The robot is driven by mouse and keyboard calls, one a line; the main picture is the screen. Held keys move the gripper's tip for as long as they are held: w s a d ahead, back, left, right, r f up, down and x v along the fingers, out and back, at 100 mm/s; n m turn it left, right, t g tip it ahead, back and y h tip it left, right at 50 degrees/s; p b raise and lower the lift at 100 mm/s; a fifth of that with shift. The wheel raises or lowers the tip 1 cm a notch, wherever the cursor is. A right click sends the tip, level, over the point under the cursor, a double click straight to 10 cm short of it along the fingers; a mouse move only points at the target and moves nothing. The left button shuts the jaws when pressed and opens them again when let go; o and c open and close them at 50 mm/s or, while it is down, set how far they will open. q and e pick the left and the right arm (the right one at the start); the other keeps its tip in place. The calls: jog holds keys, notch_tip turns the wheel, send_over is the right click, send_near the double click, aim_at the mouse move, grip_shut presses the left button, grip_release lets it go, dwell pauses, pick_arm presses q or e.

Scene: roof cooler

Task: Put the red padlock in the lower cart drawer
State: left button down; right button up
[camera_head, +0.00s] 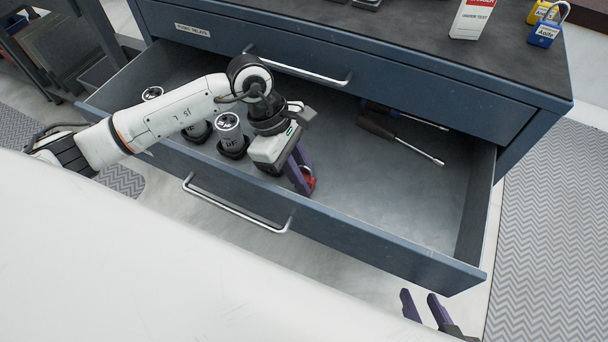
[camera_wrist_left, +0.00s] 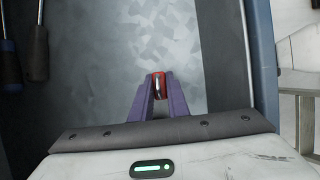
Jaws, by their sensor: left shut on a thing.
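The lower cart drawer (camera_head: 400,205) is pulled open. My left gripper (camera_head: 305,180) reaches down into it, near its front wall. It is shut on the red padlock (camera_head: 309,174), which is mostly hidden by the purple fingers. In the left wrist view the red padlock (camera_wrist_left: 158,84) sits between the two fingertips over the grey drawer floor; I cannot tell whether it touches the floor. My right gripper (camera_head: 422,308) shows at the bottom of the head view, outside the drawer, with its fingers apart and nothing between them.
Several dark-based cylinders, one of them a relay (camera_head: 229,128), stand in the drawer's left part. Screwdrivers (camera_head: 400,138) lie at its back right. The drawer's middle and right floor is clear. A blue padlock (camera_head: 545,33) and a red-and-white box (camera_head: 472,18) stand on the cart top.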

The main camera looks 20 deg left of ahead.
pick_arm(q)
jog(key=shift+f, duration=0.1)
jog(key=c, duration=1.7)
grip_release()
jog(key=p+v, duration=0.1)
jog(key=v, duration=1.1)
